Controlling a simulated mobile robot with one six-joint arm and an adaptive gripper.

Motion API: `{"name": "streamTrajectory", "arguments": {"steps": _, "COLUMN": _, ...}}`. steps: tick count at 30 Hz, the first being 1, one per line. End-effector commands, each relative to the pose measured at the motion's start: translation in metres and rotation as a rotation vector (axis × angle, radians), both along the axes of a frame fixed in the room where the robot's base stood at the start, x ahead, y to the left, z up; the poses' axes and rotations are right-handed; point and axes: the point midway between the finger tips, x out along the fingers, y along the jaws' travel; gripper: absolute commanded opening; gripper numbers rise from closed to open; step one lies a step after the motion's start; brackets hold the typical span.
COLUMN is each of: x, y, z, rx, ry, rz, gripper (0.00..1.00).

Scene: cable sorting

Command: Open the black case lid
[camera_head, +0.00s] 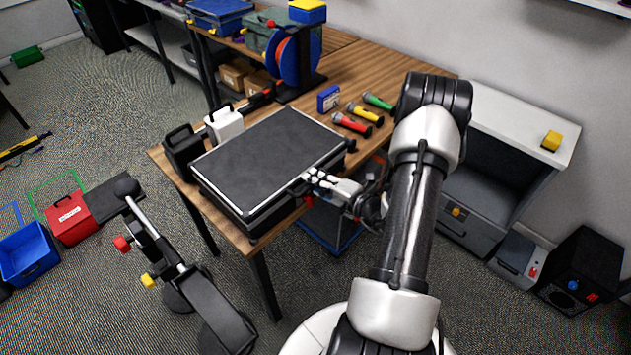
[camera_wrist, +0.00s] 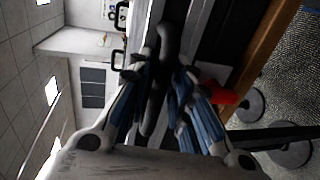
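The black case (camera_head: 265,155) lies flat on the wooden table with a silver-edged lid, which looks shut. My gripper (camera_head: 312,180) is at the case's right front edge. In the wrist view, a black loop, which looks like the case's handle (camera_wrist: 164,45), stands between the two fingers of my gripper (camera_wrist: 157,77). The fingertips are close to the loop on both sides; I cannot tell whether they press on it. The far end of the case edge runs up past the fingers. The latches cannot be made out.
Red, yellow and green microphones (camera_head: 352,124) lie behind the case, with a blue box (camera_head: 328,98) beside them. Black and white small cases (camera_head: 224,124) stand at its left. A cable reel (camera_head: 288,62) is at the back. A black stand (camera_head: 205,305) is on the floor in front.

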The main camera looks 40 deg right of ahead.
Motion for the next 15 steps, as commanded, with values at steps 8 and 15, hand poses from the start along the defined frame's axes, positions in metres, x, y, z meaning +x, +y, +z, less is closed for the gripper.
{"name": "streamTrajectory", "arguments": {"steps": 8, "x": -0.0002, "y": 0.0, "z": -0.0001, "rx": 0.0, "ry": 0.0, "rz": 0.0, "gripper": 0.0}}
{"name": "streamTrajectory", "arguments": {"steps": 15, "x": -0.0002, "y": 0.0001, "z": -0.0001, "rx": 0.0, "ry": 0.0, "rz": 0.0, "gripper": 0.0}}
